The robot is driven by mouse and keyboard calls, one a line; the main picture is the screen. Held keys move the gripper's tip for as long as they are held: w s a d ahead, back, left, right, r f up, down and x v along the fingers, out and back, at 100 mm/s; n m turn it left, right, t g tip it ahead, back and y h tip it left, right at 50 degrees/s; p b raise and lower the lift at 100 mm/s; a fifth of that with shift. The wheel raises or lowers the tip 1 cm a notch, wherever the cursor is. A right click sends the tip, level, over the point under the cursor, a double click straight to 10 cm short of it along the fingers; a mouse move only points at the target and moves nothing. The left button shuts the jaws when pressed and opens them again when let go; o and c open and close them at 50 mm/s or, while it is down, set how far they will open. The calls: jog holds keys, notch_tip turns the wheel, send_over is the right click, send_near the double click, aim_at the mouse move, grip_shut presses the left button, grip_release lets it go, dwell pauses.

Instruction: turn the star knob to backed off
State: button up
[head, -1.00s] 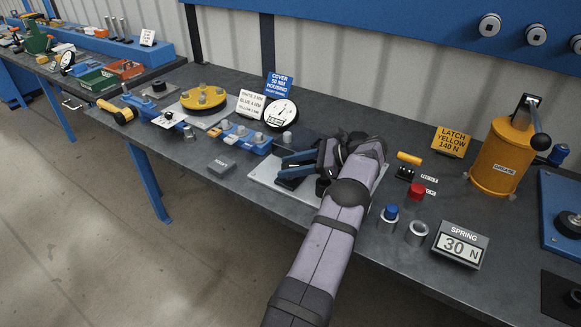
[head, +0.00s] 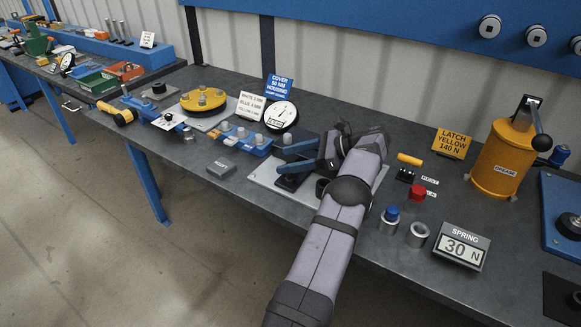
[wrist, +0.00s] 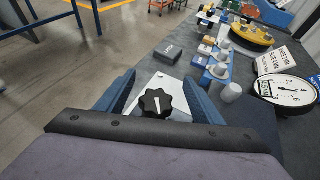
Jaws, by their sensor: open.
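The star knob (wrist: 157,103) is black and lobed, with a white line on its top, and shows in the wrist view over a pale plate (wrist: 175,88). My gripper (wrist: 158,77) is open, with one blue finger on each side of the knob. I see gaps between the fingers and the knob; I cannot tell their height relative to it. In the head view my gripper (head: 280,159) is over the pale plate (head: 262,177) on the bench. I cannot make out the knob clearly there, behind the fingers and arm.
A blue block with grey knobs (head: 243,138) and a dial gauge (head: 282,116) stand beyond the gripper. A small grey label block (head: 221,168) lies left of the plate. A red button (head: 417,192), a blue-topped part (head: 391,214) and the spring display (head: 461,246) stand right of my arm.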

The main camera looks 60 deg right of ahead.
notch_tip(320, 180, up, 7)
dwell(0.3)
jog(key=shift+f, duration=0.1)
